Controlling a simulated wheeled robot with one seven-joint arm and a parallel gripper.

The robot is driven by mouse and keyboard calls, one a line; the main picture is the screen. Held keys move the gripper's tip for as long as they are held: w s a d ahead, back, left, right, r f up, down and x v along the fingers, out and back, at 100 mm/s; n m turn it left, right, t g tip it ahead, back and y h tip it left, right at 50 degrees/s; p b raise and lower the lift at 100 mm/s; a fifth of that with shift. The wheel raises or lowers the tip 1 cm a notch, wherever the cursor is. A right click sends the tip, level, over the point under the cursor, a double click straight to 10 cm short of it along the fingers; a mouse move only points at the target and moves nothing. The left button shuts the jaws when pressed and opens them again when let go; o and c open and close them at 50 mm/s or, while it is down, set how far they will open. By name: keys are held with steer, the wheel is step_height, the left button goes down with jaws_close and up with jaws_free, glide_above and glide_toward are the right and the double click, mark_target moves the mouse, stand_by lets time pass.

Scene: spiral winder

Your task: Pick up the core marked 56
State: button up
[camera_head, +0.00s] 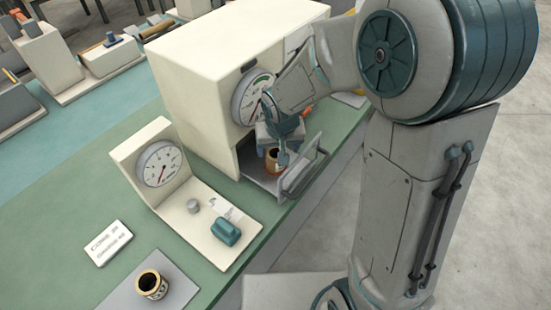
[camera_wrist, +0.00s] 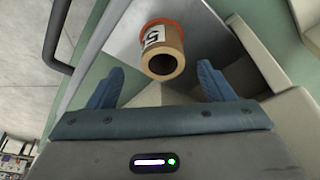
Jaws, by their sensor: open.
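A tan core (camera_wrist: 162,52) with an orange rim and a white label stands in the wrist view, ahead of and between my two blue fingers (camera_wrist: 160,86). A "5" shows on its label; the rest of the marking is turned away. In the head view this core (camera_head: 271,162) is in the open bay of the large cream machine (camera_head: 205,70), with my open gripper (camera_head: 274,146) right at it and partly hiding it. No contact between fingers and core shows. A second core (camera_head: 151,285) stands on a grey plate at the front left; its marking is too small to read.
The bay's open door with a handle (camera_head: 301,178) stands at the right of the core. A smaller cream gauge stand (camera_head: 150,165) with a teal block (camera_head: 226,231) sits to the left. A white card (camera_head: 108,243) lies on the green bench, which is clear around it.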

mark_target(276, 154)
steer(key=shift+w+p+x, duration=0.2)
steer(key=shift+p+x, duration=0.35)
steer(key=shift+x, duration=2.1)
steer(key=shift+a, duration=0.15)
steer(key=shift+r, duration=0.1)
steer(key=c, duration=1.1)
